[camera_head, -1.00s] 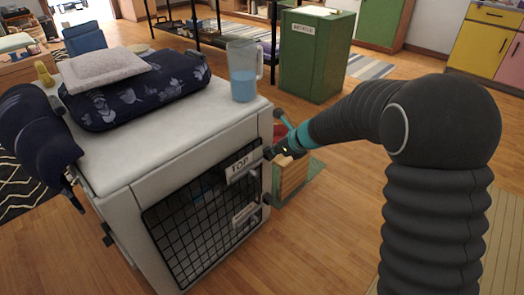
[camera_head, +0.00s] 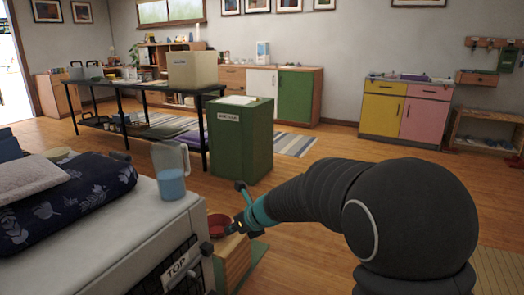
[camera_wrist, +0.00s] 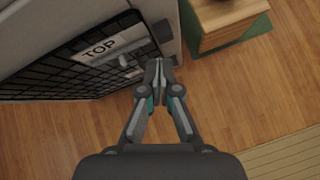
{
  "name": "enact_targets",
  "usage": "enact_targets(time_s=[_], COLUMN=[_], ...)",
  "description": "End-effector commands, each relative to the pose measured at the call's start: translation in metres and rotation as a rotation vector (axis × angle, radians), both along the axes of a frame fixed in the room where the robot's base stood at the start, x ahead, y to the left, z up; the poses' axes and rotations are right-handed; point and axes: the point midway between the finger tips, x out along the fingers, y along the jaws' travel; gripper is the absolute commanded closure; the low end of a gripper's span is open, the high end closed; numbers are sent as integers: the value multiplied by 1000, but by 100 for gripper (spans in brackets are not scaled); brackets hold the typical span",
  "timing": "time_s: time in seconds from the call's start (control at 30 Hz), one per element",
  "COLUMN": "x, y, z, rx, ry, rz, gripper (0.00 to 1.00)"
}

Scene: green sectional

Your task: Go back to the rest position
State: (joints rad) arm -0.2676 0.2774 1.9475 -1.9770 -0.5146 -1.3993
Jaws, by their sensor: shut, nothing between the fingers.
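My gripper (camera_wrist: 160,66) is shut with nothing between its fingers. In the wrist view its tips point toward the front of the white crate with a black wire door (camera_wrist: 90,72), just to the right of the "TOP" label (camera_wrist: 98,50). Whether the tips touch the crate cannot be told. In the head view my arm is stretched to the left, with the gripper (camera_head: 224,231) beside the crate's right corner. The crate's white top (camera_head: 150,222) shows at the lower left.
A green bin (camera_head: 240,140) is behind.

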Motion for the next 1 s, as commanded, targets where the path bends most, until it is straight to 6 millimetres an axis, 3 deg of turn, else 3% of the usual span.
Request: enact_targets(time_s=[0.1, 0.23, 0.33, 0.43, 0.57, 0.7, 0.87, 0.9, 1.0], x=[21, 33, 29, 13, -27, -88, -170, -189, -234], y=[-20, -57, -96, -139, -190, -234, -257, -259, -258], z=[-5, 1, 11, 19, 26, 29, 28, 28, 29], rx=[133, 322, 489, 666, 898, 1148, 1401, -1452, -1355], ry=[96, 196, 264, 327, 407, 499, 629, -664, -665], rz=[-345, -762, -1094, -1416, -1813, -2218, -2624, 2703, 2496], gripper=[100, 100, 100, 100, 100, 100, 100, 100, 100])
